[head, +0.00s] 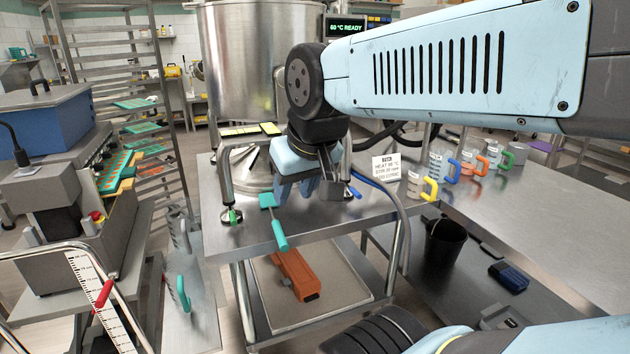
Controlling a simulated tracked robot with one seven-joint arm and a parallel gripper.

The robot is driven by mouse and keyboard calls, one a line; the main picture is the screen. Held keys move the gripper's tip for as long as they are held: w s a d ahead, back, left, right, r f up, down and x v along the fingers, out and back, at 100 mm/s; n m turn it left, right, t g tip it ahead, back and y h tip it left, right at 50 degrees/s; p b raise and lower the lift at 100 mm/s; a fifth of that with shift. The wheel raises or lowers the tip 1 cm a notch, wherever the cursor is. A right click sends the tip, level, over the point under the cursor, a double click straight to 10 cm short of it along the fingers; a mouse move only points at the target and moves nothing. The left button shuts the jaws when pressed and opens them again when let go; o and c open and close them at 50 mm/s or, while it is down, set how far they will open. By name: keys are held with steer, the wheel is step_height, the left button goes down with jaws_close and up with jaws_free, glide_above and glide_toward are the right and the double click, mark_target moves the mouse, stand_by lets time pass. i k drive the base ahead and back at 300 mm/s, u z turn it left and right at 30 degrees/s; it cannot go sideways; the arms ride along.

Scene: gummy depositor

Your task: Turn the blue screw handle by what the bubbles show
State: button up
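My gripper (297,190) hangs fingers down over the steel table (325,222), in front of the large steel kettle (250,60). A kettle leg ends in a foot with a green part (232,215) left of the gripper. No bubbles can be made out at this size.
A teal-handled tool (279,236) lies at the table's front edge. A white batch card (386,168) and several measuring jugs with coloured handles stand to the right. An orange tool (297,274) lies on the lower shelf. A display (345,28) reads 60 °C READY.

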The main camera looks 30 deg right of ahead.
mark_target(360, 196)
steer(key=z, duration=0.9)
